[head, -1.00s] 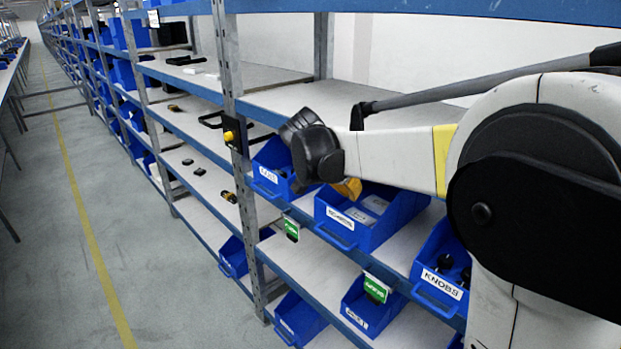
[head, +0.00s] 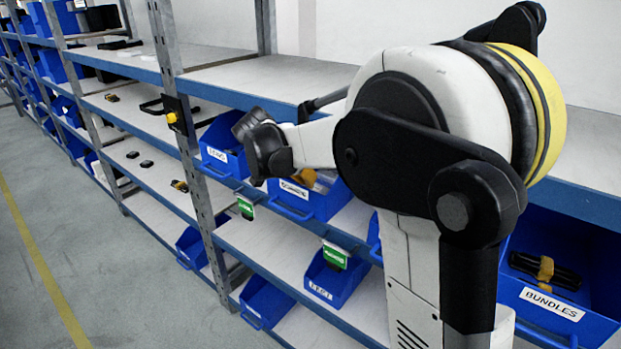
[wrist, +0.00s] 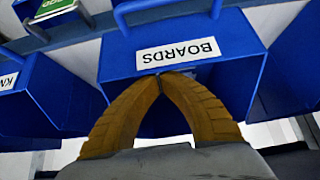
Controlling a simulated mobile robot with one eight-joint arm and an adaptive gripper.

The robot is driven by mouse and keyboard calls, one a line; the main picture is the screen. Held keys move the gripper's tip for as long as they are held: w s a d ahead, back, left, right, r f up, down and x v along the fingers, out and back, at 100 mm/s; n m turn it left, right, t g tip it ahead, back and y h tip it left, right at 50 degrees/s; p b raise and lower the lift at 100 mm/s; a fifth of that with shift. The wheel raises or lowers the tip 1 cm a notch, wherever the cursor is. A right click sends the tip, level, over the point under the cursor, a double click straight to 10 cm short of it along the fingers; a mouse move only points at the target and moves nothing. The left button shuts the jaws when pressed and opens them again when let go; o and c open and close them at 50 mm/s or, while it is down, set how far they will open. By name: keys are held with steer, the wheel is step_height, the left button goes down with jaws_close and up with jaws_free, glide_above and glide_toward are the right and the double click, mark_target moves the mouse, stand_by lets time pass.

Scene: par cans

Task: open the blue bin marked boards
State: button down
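The blue bin marked BOARDS (wrist: 115,55) fills the middle of the wrist view, upside down, with its white label (wrist: 178,54) facing me. Its blue handle (wrist: 160,8) runs along the top of that view. In the head view the same bin (head: 318,207) sits on the middle shelf, partly behind my arm. My gripper (wrist: 165,76) has its two orange fingers brought together at the tips, beside the label, with nothing seen between them. I cannot tell whether the tips touch the bin. In the head view, orange of the fingers shows just over the bin, mostly hidden by my wrist.
A bin marked BUNDLES (head: 555,318) stands at the right. More bins (head: 335,278) are on the shelf below. The aisle floor (head: 80,230) at the left is clear.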

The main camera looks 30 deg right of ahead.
steer(key=shift+a, duration=0.15)
steer(key=shift+s+a, duration=0.1)
steer(key=shift+a, duration=0.05)
steer(key=s+a+p, duration=0.1)
steer(key=s+a, duration=0.2)
steer(key=a, duration=0.4)
steer(key=s+a+p, duration=0.1)
steer(key=s+a, duration=0.2)
steer(key=a, duration=0.5)
steer(key=shift+s+p, duration=0.15)
steer(key=shift+p, duration=0.25)
steer(key=shift+a, duration=0.1)
steer(key=w+d, duration=0.2)
steer(key=d, duration=0.2)
steer(key=s+p+v, duration=0.1)
steer(key=p+v, duration=0.2)
steer(key=v, duration=0.7)
steer(key=s+f+n+t+y+b, duration=0.1)
steer(key=s+f+n+t+y, duration=0.1)
steer(key=s+n, duration=0.4)
steer(key=s+f+n+t+y+b, duration=0.2)
steer(key=s+f+n+y, duration=0.3)
steer(key=s, duration=0.7)
steer(key=shift+d+f+n, duration=0.25)
steer(key=shift+d+n, duration=0.15)
steer(key=shift+n, duration=0.8)
